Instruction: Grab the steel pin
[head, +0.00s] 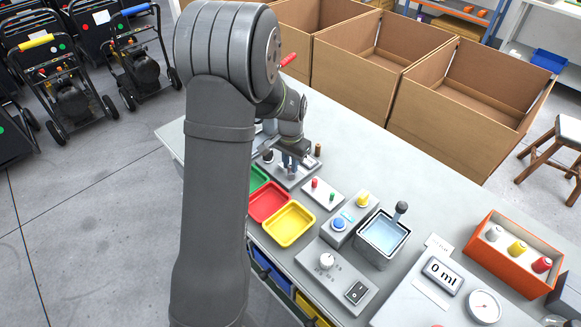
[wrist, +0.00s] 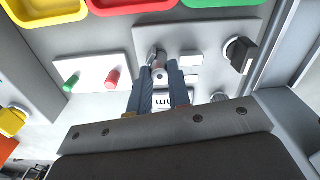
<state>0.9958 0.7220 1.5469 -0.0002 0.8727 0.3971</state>
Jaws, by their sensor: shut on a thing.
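My gripper (head: 291,162) is over the grey gauge panel (head: 272,168) at the back left of the bench. In the wrist view its two blue-grey fingers (wrist: 163,88) are closed around a small steel pin (wrist: 160,72). The fingers hide much of the pin. The pin is still at the panel; I cannot tell whether it is clear of its surface. A display with "mm" lettering shows partly between the fingers in the wrist view.
Green (head: 258,178), red (head: 268,203) and yellow (head: 290,224) trays line the bench's left edge. A white plate (head: 322,196) with red and green pegs lies close to the panel. A black knob (wrist: 240,53) stands beside the fingers. Cardboard boxes (head: 455,95) stand behind the bench.

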